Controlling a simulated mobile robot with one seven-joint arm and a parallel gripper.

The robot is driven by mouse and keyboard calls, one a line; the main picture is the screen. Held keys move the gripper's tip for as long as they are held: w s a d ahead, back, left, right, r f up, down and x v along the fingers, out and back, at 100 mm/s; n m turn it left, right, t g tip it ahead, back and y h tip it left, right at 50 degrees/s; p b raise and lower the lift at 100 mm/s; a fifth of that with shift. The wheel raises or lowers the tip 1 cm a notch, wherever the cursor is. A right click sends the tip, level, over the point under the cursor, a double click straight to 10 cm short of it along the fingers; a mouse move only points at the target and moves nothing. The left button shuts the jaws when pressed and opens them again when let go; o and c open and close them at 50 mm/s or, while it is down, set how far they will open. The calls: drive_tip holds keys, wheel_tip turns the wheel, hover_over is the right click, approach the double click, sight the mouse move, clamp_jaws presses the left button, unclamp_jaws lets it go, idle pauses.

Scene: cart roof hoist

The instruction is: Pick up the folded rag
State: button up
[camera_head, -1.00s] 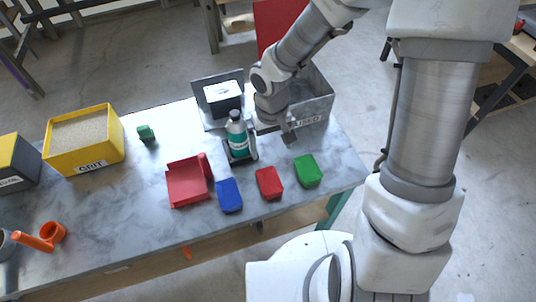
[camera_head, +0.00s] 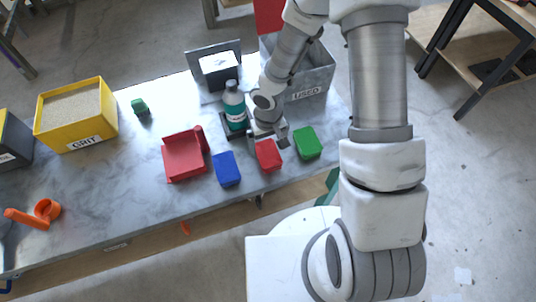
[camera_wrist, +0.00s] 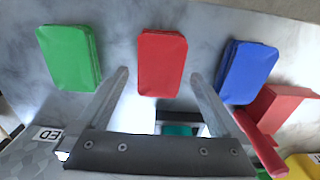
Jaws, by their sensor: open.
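Three folded cloth pads lie in a row near the front edge of the table: a blue one (camera_head: 227,169), a red one (camera_head: 269,157) and a green one (camera_head: 308,143). In the wrist view the red rag (camera_wrist: 162,62) is in the middle, the green rag (camera_wrist: 69,58) left and the blue rag (camera_wrist: 247,72) right. My gripper (camera_head: 268,138) is open and empty, at the back edge of the red rag. In the wrist view the fingertips of my gripper (camera_wrist: 160,76) appear on either side of the red rag. I cannot tell the height between them.
A teal bottle (camera_head: 235,105) stands in a dark holder just behind my gripper. A grey bin marked USED (camera_head: 308,87) is behind right. A red tray (camera_head: 184,157) lies left of the blue rag. A yellow grit box (camera_head: 85,135) stands farther left.

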sight(268, 152)
wheel_tip(268, 152, down, 4)
drive_tip(key=shift+f, duration=0.1)
drive_tip(key=c, duration=1.1)
wheel_tip(268, 152, up, 10)
drive_tip(key=shift+r+p, duration=0.1)
drive_tip(key=shift+p, duration=0.7)
drive_tip(key=shift+c, duration=0.2)
drive_tip(key=o, duration=0.8)
drive_tip(key=c, duration=0.6)
drive_tip(key=shift+c, duration=0.2)
